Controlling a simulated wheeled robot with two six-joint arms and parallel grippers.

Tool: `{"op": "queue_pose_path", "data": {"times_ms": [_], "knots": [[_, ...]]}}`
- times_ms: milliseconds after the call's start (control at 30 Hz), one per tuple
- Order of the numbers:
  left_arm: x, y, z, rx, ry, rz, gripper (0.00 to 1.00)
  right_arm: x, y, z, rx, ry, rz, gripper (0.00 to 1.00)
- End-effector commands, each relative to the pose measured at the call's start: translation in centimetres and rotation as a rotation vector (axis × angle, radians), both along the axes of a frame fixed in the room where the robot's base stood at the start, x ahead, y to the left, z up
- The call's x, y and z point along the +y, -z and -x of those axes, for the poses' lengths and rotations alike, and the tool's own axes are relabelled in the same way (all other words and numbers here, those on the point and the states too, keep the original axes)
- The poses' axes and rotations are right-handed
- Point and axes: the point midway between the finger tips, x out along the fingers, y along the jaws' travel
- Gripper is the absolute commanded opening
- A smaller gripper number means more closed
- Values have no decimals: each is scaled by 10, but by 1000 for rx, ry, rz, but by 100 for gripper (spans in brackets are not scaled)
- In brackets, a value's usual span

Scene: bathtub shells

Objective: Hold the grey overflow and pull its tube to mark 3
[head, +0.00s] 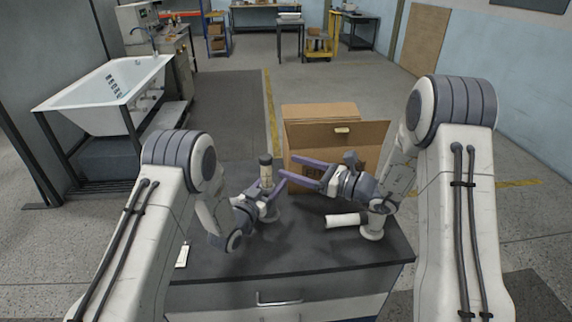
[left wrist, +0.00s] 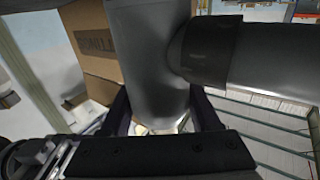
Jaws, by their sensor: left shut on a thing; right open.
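The marks on the tube are too small to read. My left gripper (head: 266,205) is shut on the overflow's body. The left wrist view shows the grey body (left wrist: 155,60) between the two fingers, with a dark collar (left wrist: 208,50) on its side branch. My right gripper (head: 287,166) is open and empty, its purple fingers pointing left, with the tips just right of the tube.
A white pipe fitting (head: 347,220) lies on the bench top (head: 300,240) at the right, beneath my right arm. A small white tag (head: 182,256) lies at the left. An open cardboard box (head: 345,133) stands behind. A white bathtub (head: 105,92) is at the far left.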

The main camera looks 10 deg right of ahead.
Motion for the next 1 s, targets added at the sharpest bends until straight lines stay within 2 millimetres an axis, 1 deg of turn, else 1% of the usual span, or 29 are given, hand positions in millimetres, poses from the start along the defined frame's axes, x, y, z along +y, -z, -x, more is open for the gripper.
{"op": "queue_pose_path", "data": {"times_ms": [333, 367, 400, 433, 767, 867, 1000], "knots": [[0, 0, 0, 1, 1, -1, 0, 0, 0, 0, 0, 0, 0, 76], [0, 0, 0, 1, 1, -1, 74, 0, 0, 0, 0, 0, 0, 76], [0, 0, 0, 1, 0, -1, 90, 0, 0, 0, 0, 0, 0, 76], [0, 0, 0, 1, 0, -1, 98, 0, 0, 0, 0, 0, 0, 76], [1, 0, 1, 0, 0, 0, 98, 0, 0, 0, 1, -1, 1, 76], [6, 1, 8, 2, -1, -2, 98, 0, 0, 0, 1, 0, 1, 76], [20, 0, 27, 4, -3, -1, 98, 0, 0, 0, 1, 0, 1, 76]]}}
